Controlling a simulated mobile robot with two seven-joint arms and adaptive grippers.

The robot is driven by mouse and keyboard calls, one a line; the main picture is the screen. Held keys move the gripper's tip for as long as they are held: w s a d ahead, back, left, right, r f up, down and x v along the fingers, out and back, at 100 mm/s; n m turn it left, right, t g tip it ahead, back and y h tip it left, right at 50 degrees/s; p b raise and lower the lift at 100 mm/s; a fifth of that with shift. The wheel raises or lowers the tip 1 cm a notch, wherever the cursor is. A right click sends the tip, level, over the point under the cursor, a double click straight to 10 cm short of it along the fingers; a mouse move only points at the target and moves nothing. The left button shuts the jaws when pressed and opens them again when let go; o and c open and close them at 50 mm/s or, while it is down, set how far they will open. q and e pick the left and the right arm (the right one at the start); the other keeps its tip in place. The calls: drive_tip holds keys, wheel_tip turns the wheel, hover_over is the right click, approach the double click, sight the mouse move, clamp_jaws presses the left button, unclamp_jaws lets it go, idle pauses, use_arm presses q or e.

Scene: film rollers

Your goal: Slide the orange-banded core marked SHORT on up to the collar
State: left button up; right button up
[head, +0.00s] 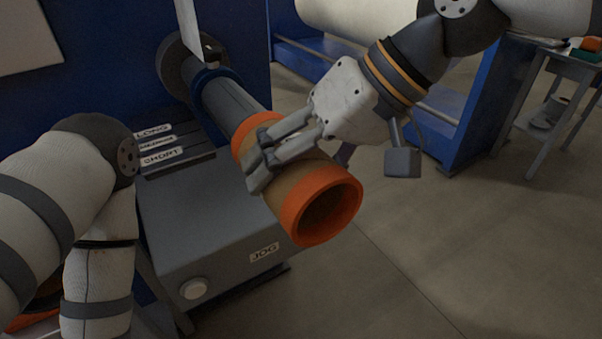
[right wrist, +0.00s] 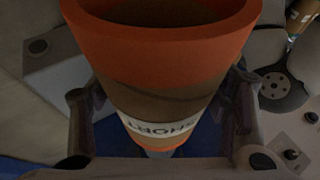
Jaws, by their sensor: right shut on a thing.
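The brown core (head: 291,182) has orange bands at both ends and a white label reading SHORT in the right wrist view (right wrist: 160,128). My right gripper (head: 262,165) is shut on its middle from the side. The core lines up with the grey shaft (head: 232,104), and its far end appears to be around the shaft's near end; how deep is hidden. The blue collar (head: 207,76) is at the shaft's far end, with a stretch of bare shaft between it and the core. The core's near end is open and dark inside. My left arm shows at the left, its gripper out of view.
A grey machine housing (head: 205,215) with a JOG label and round button sits below the core. A blue frame with a white roll stands behind, and a trolley (head: 560,95) at right. Floor at lower right is clear.

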use_arm(q)
drive_tip(key=shift+s+f, duration=0.1)
use_arm(e)
drive_tip(key=shift+w+a, duration=0.35)
drive_tip(key=shift+w, duration=0.15)
use_arm(q)
drive_tip(key=shift+s+f+b, duration=0.3)
drive_tip(key=shift+s, duration=0.05)
use_arm(e)
drive_tip(key=shift+w+a, duration=0.55)
drive_tip(key=shift+w, duration=0.15)
drive_tip(key=shift+w+a, duration=0.5)
drive_tip(key=shift+w, duration=0.2)
use_arm(q)
drive_tip(key=shift+s+f+g+b, duration=0.3)
drive_tip(key=shift+s+f, duration=0.1)
use_arm(e)
drive_tip(key=shift+w+a, duration=0.5)
drive_tip(key=shift+w, duration=0.2)
drive_tip(key=shift+w+a, duration=0.5)
drive_tip(key=shift+w, duration=0.2)
